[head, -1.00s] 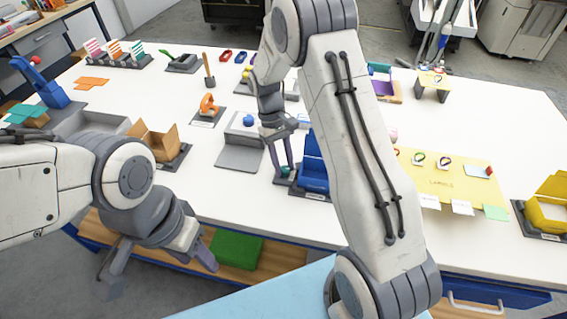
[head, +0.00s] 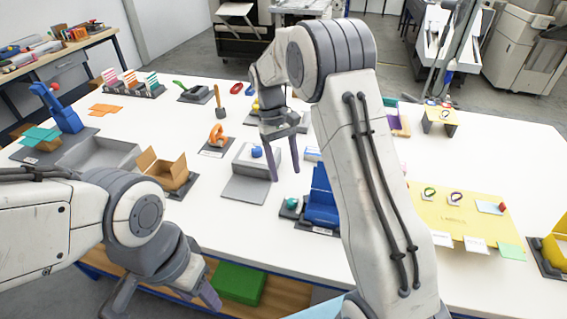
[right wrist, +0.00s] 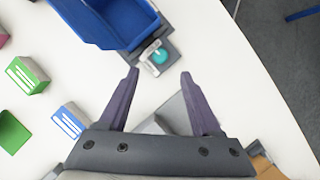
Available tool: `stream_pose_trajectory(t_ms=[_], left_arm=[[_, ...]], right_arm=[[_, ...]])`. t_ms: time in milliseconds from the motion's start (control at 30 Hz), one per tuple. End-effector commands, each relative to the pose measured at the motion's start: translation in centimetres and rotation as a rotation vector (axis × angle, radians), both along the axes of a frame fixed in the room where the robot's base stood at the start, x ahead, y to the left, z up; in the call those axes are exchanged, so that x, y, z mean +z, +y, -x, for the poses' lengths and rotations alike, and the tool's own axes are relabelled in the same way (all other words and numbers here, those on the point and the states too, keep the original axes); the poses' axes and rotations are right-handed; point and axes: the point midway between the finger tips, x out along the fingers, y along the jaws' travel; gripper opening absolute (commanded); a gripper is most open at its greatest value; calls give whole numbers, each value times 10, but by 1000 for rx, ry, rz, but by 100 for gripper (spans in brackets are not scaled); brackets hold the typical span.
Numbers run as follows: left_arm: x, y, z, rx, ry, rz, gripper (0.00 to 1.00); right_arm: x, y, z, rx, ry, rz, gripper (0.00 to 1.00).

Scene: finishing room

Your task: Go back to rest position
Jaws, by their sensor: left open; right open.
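My right gripper (head: 286,175) is open and empty above the white table (head: 105,215), beside the grey stand with the blue knob (head: 257,152). In the right wrist view its two fingers (right wrist: 160,85) are spread with nothing between them. The teal knob (head: 291,203) on its dark base sits next to the blue bin (head: 322,207); both also show ahead of the fingers in the right wrist view, the knob (right wrist: 159,56) and the bin (right wrist: 105,18). My left gripper (head: 165,305) is open, low in front of the table's near edge, partly cut off by the frame.
An open cardboard box (head: 165,172) and a grey tray (head: 97,153) stand at the left. An orange object (head: 217,135) stands behind the box. A yellow labels mat (head: 455,213) and a yellow box (head: 556,247) are at the right. A green box (head: 239,283) sits on the lower shelf.

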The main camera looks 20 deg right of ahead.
Motion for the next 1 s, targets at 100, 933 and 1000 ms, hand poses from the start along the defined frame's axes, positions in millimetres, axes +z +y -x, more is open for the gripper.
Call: stream_pose_trajectory(t_ms=[100,933,1000], left_arm=[[-1,0,0,0,0,0,50],[-1,0,0,0,0,0,50],[-1,0,0,0,0,0,50]], right_arm=[[12,1,-5,0,0,0,66],[47,64,39,114,-94,-30,66],[56,90,69,168,-142,-53,66]])
